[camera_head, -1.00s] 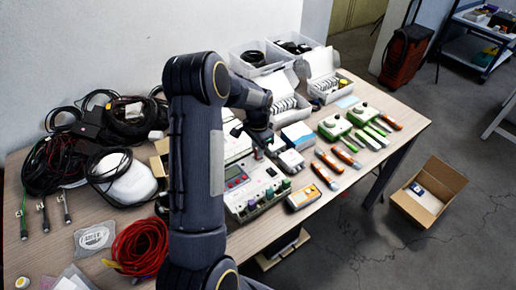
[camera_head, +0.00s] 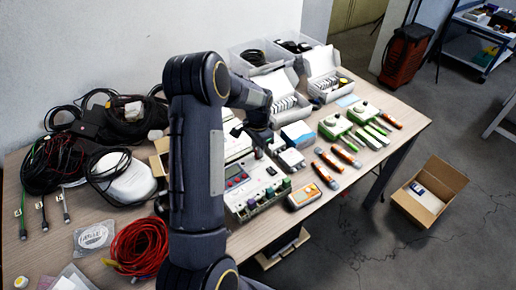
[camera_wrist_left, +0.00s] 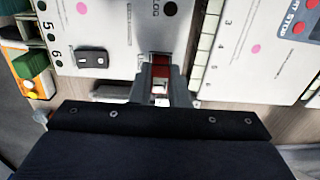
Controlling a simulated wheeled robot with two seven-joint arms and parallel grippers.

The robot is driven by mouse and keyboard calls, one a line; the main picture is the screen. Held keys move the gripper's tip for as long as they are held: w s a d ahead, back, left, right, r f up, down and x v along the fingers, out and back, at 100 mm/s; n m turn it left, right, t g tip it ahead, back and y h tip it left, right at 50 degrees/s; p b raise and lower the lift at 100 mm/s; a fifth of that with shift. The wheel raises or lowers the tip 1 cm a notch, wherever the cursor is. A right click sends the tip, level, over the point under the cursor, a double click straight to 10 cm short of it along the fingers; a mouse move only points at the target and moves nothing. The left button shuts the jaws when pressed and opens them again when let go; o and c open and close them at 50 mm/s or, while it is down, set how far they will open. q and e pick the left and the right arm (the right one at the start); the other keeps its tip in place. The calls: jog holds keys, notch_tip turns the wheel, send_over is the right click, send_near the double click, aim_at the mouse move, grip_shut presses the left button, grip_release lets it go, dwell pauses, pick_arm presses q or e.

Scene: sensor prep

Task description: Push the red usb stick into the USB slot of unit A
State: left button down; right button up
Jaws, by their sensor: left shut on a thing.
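My left gripper (camera_wrist_left: 160,86) is shut on the red usb stick (camera_wrist_left: 161,71), seen in the left wrist view between the two grey fingers. The far end of the stick meets the edge of a light grey unit (camera_wrist_left: 115,38) with "LOG" printed on it. I cannot tell how deep the stick sits, as the slot is hidden. No letter A is readable. My right gripper is not in view.
A second panel with red buttons (camera_wrist_left: 298,28) lies to the right in the wrist view. Red cable (camera_head: 138,246) lies at front left.

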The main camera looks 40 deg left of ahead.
pick_arm(q)
jog(key=shift+f, duration=0.1)
jog(key=c, duration=1.1)
grip_release()
jog(key=shift+c, duration=0.2)
jog(key=shift+r+p, duration=2.35)
jog(key=shift+r, duration=1.2)
